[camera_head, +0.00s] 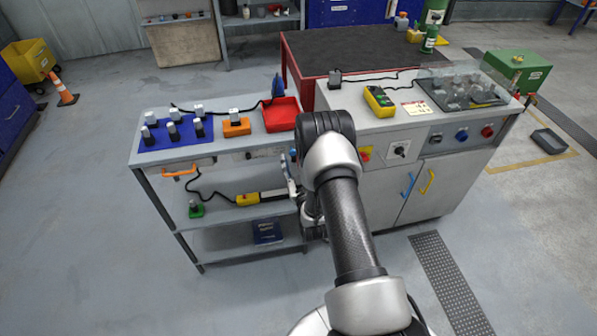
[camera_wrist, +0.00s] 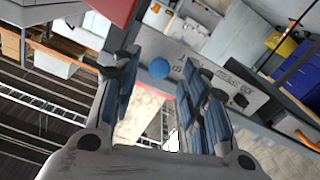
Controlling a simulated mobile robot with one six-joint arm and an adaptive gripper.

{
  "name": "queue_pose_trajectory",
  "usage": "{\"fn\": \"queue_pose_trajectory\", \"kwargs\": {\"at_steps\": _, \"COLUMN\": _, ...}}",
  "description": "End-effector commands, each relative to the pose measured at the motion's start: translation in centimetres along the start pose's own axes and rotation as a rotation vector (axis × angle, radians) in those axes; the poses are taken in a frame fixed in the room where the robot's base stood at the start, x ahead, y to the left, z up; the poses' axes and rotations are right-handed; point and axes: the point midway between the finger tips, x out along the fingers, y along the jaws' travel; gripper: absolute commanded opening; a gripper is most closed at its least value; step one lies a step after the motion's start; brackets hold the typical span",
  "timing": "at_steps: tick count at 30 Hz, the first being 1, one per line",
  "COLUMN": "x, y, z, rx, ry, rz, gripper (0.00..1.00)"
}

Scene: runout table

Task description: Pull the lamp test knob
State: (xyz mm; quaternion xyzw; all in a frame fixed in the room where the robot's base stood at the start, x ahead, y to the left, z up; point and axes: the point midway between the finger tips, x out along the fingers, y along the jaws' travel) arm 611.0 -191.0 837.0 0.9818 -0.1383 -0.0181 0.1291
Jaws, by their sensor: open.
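A round blue knob (camera_wrist: 158,68) shows in the wrist view on a grey panel, beyond and between the two finger pads; it looks like the lamp test knob, though the lettering beside it is hard to read. A bit of blue (camera_head: 293,155) at the runout table's front, beside my arm, appears to be the same knob. My gripper (camera_wrist: 165,82) is open, its pads on either side of the knob in the picture. I cannot tell whether either pad touches it. In the head view, my gripper (camera_head: 291,182) is mostly hidden by my arm.
The table (camera_head: 190,158) carries a blue mat with several grey-topped parts, an orange block (camera_head: 236,127) and a red tray (camera_head: 281,114). An orange handle (camera_head: 179,172) is on its front.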

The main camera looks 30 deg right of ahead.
Motion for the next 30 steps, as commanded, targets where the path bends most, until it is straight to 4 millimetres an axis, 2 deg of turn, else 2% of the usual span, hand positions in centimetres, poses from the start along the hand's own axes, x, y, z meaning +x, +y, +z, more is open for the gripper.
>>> {"fn": "queue_pose_trajectory", "kwargs": {"at_steps": 9, "x": -6.5, "y": 0.0, "z": 0.1, "rx": 0.001, "ry": -0.006, "rz": 0.000, "gripper": 0.41}}
{"fn": "queue_pose_trajectory", "kwargs": {"at_steps": 15, "x": -9.8, "y": 0.0, "z": 0.1, "rx": 0.000, "ry": -0.005, "rz": -0.001, "gripper": 0.41}}
{"fn": "queue_pose_trajectory", "kwargs": {"at_steps": 21, "x": -11.1, "y": 0.0, "z": 0.0, "rx": 0.000, "ry": -0.002, "rz": 0.000, "gripper": 0.41}}
{"fn": "queue_pose_trajectory", "kwargs": {"at_steps": 30, "x": -11.2, "y": 0.0, "z": 0.0, "rx": 0.000, "ry": -0.001, "rz": 0.000, "gripper": 0.41}}
